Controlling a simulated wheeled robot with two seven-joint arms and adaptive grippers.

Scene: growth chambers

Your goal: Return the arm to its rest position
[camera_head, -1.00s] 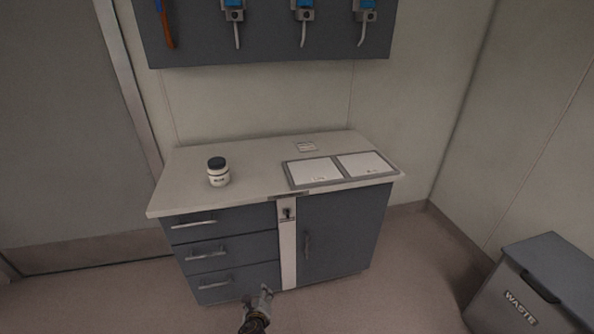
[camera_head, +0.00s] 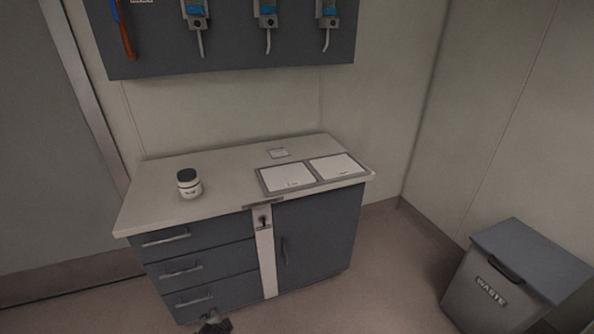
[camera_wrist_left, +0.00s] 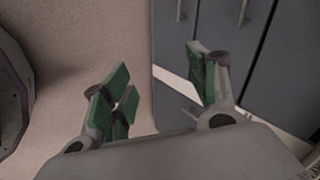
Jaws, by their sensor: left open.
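My left gripper (camera_wrist_left: 160,95) shows in the left wrist view with its two green-padded fingers spread apart and nothing between them. Beyond the fingers are the floor and the grey cabinet front (camera_wrist_left: 225,22). In the head view only a small dark part of a gripper (camera_head: 215,326) shows at the bottom edge, low in front of the drawers; its fingers are mostly hidden there. My right gripper is in neither view.
A cabinet with a pale worktop (camera_head: 228,184) stands ahead, with a dark-lidded white jar (camera_head: 189,184) and two white panels (camera_head: 287,176) on top. A wall panel (camera_head: 160,52) holds dispensers. A waste bin (camera_head: 492,293) stands right. Floor is clear between.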

